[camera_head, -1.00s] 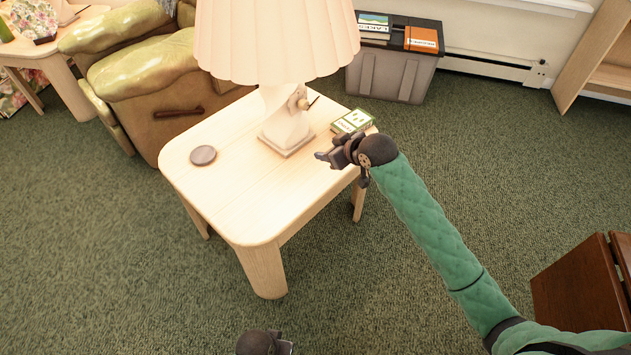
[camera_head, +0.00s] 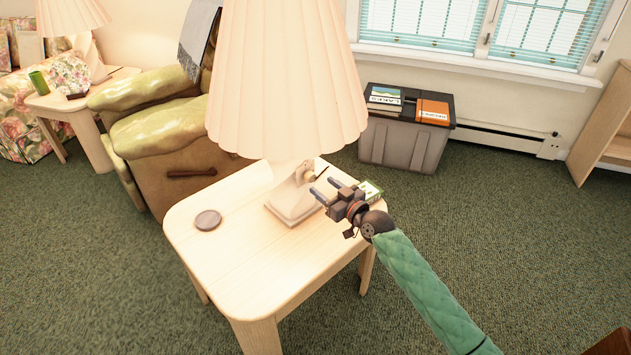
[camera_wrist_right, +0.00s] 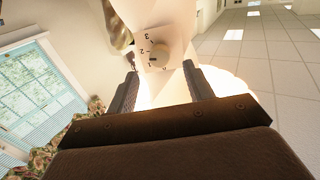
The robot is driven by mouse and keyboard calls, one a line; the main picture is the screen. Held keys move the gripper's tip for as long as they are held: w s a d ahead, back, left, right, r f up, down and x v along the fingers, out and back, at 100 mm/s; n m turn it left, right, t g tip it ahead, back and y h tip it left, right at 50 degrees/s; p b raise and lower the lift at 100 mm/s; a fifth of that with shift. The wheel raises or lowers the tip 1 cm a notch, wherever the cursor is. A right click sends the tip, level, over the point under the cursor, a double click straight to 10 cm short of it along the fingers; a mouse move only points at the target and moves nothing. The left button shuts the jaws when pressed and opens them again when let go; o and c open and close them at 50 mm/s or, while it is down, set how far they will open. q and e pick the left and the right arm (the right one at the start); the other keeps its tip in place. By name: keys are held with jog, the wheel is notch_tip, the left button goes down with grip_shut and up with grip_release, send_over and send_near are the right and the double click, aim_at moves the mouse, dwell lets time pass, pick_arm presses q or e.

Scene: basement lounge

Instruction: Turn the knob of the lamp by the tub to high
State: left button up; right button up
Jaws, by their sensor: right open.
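The lamp (camera_head: 285,80) with a pleated cream shade and pale base (camera_head: 293,203) stands on a light wooden side table (camera_head: 235,270) near the grey tub (camera_head: 391,144). Its knob (camera_head: 305,172) is on the right side of the base. In the right wrist view the round knob (camera_wrist_right: 160,53) sits on a pale plate with numbers including 1, 2 and 3 beside it. I cannot tell its setting. My right gripper (camera_head: 326,188) is open and empty, its fingers (camera_wrist_right: 160,75) pointing at the knob, apparently short of it. My left gripper is out of view.
A green and white card box (camera_head: 371,190) lies on the table behind my right gripper. A green armchair (camera_head: 165,140) stands behind left. Books lie on the tub's dark lid.

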aim_at(313, 178)
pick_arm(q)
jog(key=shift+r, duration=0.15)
pick_arm(e)
jog(key=shift+x, duration=2.4)
jog(key=c, duration=1)
pick_arm(q)
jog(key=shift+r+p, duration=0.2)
jog(key=shift+p, duration=0.1)
pick_arm(e)
jog(key=shift+m, duration=0.3)
jog(key=m+p, duration=0.1)
jog(key=m, duration=0.1)
jog(key=shift+r+m, duration=0.1)
jog(key=shift+m, duration=0.3)
jog(key=m+p, duration=0.2)
jog(key=m, duration=0.3)
jog(key=shift+g, duration=0.3)
pick_arm(q)
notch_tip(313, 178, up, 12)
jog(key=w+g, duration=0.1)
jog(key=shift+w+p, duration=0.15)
jog(key=shift+p, duration=0.15)
pick_arm(e)
jog(key=shift+d+m, duration=0.1)
jog(key=shift+m, duration=0.6)
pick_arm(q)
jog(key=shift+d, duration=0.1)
